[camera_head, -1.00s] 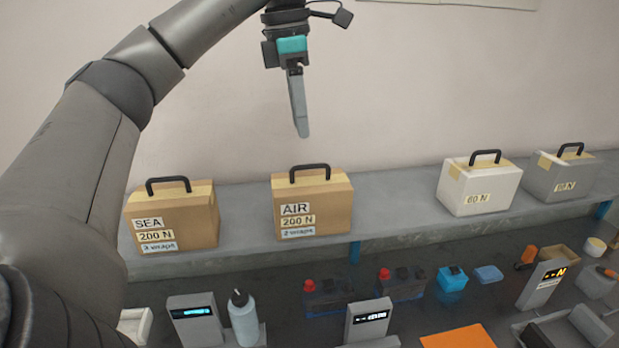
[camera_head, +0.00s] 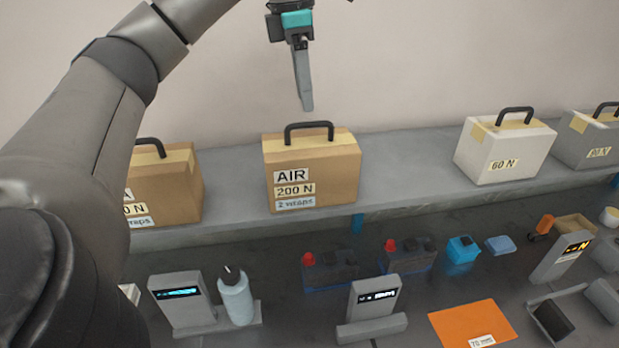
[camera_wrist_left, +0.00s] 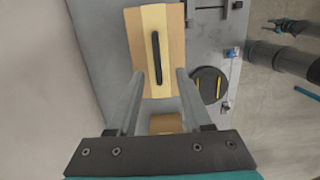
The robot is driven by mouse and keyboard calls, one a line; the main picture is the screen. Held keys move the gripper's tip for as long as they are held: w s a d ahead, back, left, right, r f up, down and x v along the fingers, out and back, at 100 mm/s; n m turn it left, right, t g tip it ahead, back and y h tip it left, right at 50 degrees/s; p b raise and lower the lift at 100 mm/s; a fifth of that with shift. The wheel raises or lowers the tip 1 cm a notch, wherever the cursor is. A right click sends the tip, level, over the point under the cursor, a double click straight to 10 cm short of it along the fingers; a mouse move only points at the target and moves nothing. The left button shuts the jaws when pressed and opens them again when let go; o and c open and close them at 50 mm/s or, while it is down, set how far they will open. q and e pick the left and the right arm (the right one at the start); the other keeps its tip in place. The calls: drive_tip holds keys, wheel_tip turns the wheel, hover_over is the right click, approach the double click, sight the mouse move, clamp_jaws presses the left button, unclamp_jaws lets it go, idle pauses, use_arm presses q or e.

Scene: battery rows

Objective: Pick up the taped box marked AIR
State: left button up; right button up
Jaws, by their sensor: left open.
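The taped box marked AIR (camera_head: 312,172) is brown cardboard with a black handle on top and labels reading 200 N and 2 wraps. It stands upright on the grey shelf. My left gripper (camera_head: 306,108) hangs above it, pointing down, with its tips a little higher than the handle and apart from it. In the left wrist view the gripper (camera_wrist_left: 160,73) is open, its two fingers spread and empty. A taped brown box with a black handle (camera_wrist_left: 157,58) lies below and ahead of them; its marking is not visible there.
The brown SEA box (camera_head: 170,185) stands left of it, partly behind my arm. Below are a bottle (camera_head: 237,297), battery blocks (camera_head: 330,268), display stands (camera_head: 373,295) and an orange sheet (camera_head: 472,325).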

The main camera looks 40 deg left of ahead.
sight(310, 123)
use_arm(q)
drive_tip(key=shift+w+d+f+p, duration=0.1)
drive_tip(key=shift+w+f+p, duration=0.05)
drive_tip(key=shift+f, duration=1.05)
drive_tip(key=shift+w+f+p, duration=0.1)
drive_tip(key=shift+w+f, duration=0.1)
drive_tip(key=shift+f, duration=0.95)
drive_tip(key=shift+w+d+f+p, duration=0.1)
drive_tip(key=shift+w+f+p, duration=0.05)
drive_tip(key=shift+f, duration=1.05)
drive_tip(key=shift+c, duration=0.2)
clamp_jaws()
drive_tip(key=shift+w+r, duration=0.15)
drive_tip(key=shift+r, duration=0.05)
